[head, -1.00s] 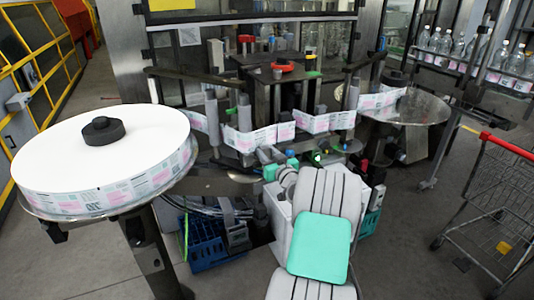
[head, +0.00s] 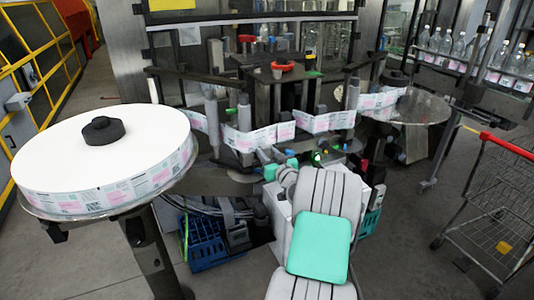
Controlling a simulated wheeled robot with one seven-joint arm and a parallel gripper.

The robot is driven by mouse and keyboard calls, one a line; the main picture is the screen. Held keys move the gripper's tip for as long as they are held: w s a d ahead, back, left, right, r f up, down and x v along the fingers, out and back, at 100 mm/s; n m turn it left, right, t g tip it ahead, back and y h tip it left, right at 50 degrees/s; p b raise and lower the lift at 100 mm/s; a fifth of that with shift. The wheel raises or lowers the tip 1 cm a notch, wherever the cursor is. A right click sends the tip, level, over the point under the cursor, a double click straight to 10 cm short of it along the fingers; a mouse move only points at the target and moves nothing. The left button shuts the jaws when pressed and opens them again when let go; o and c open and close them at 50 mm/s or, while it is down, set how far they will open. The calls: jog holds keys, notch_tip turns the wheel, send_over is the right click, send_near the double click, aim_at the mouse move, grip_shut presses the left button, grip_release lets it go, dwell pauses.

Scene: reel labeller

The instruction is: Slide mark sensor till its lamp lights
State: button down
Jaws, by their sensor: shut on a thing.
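The mark sensor (head: 316,158) is a small dark part low in front of the label web, and a green light shows on it. My gripper (head: 308,157) is at the sensor and shut on it; the fingers are small and partly hidden by my own arm. The label web (head: 262,138), printed pink and white, runs past just behind and above them, around upright rollers.
A large label reel (head: 100,150) stands at the left. A round metal plate (head: 420,108) is at the right of the web. A shopping cart (head: 500,195) stands on the right floor, bottles (head: 450,45) behind it. A blue crate (head: 205,240) sits low beside my arm.

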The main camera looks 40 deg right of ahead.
dwell(0.4)
jog(key=shift+f+b, duration=0.2)
jog(key=shift+b, duration=0.4)
jog(key=shift+d+b, duration=0.3)
jog(key=shift+b, duration=0.75)
jog(key=shift+s+r, duration=0.1)
jog(key=shift+r, duration=0.15)
jog(key=c, duration=1)
grip_release()
jog(key=shift+c, duration=0.2)
jog(key=b+v, duration=0.2)
jog(key=v, duration=0.5)
jog(key=shift+s+b, duration=0.3)
jog(key=shift+s, duration=0.1)
